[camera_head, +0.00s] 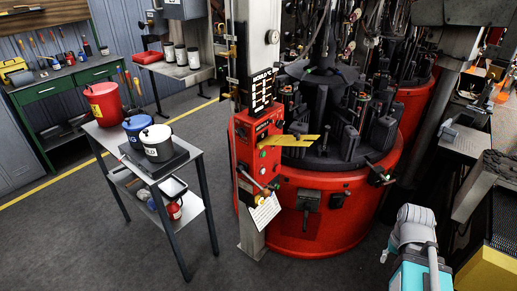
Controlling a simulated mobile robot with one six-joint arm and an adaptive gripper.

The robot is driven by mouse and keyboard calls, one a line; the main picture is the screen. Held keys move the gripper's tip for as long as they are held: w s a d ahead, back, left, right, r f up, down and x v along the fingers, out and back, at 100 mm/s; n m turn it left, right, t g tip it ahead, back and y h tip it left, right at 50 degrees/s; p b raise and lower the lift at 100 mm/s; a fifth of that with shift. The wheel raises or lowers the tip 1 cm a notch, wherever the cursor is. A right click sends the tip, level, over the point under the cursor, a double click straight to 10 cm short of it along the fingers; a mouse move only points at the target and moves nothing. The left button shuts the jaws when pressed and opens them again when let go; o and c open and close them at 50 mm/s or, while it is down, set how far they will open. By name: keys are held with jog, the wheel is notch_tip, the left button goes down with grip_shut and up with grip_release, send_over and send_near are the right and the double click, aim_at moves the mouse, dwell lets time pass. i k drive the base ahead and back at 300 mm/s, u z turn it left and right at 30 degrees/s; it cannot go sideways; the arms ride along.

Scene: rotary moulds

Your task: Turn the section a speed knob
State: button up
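A red control box (243,160) stands on the grey post at the left front of the round red machine (310,215). Its face carries several small knobs and buttons, too small to read. I cannot tell which one is the section a speed knob. A yellow plate (288,140) sticks out to the right across the upper part of the box and hides some of its face. A grey and teal part of my arm shows at the bottom right, apart from the box. I cannot make out my gripper's fingers in this view.
A black sign (262,91) hangs above the box, and a white paper tag (264,212) hangs below it. A metal trolley (191,152) with buckets stands to the left. A lever (379,173) juts from the machine's right side. Dark floor is clear in front.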

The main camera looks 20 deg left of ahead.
aim_at(279, 124)
jog(key=k, duration=1.35)
jog(key=u, duration=0.4)
jog(key=i, duration=0.75)
jog(key=u, duration=0.5)
jog(key=i, duration=0.95)
jog(key=z, duration=0.5)
